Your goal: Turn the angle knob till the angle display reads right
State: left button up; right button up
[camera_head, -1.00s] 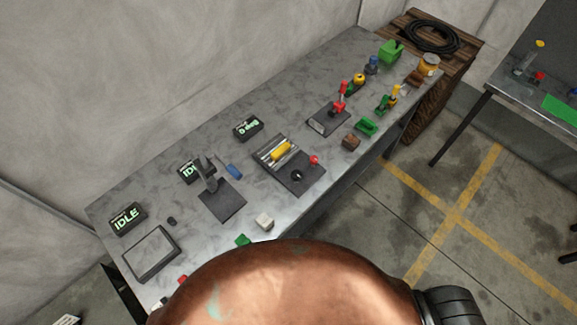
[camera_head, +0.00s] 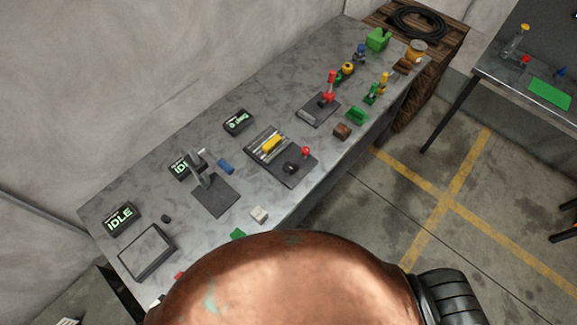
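The angle display (camera_head: 237,121) is a small black box with pale green digits near the bench's wall side. It seems to read "0 deg", but the text is small and tilted. A dark round knob (camera_head: 291,167) stands on a dark base plate (camera_head: 296,178), beside a red ball-shaped part (camera_head: 306,151). I take it for the angle knob, but its label and pointer are too small to read. A yellow cylinder (camera_head: 272,143) lies in a silver holder on the same plate. Neither of my grippers shows, and nothing touches the knob.
The long grey bench (camera_head: 190,127) carries two displays reading "IDLE" (camera_head: 121,216), a dark upright bracket (camera_head: 204,172), a dark square tray (camera_head: 147,250) and a red lever (camera_head: 330,88). A wooden crate (camera_head: 447,50) with coiled cable stands beyond. Floor to the right is open.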

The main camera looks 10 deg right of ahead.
aim_at(287, 167)
jog(key=u, duration=0.05)
jog(key=k, duration=1.15)
jog(key=z, duration=0.75)
jog(key=i, duration=0.7)
jog(key=u, duration=0.45)
jog(key=i, duration=0.75)
jog(key=u, duration=0.85)
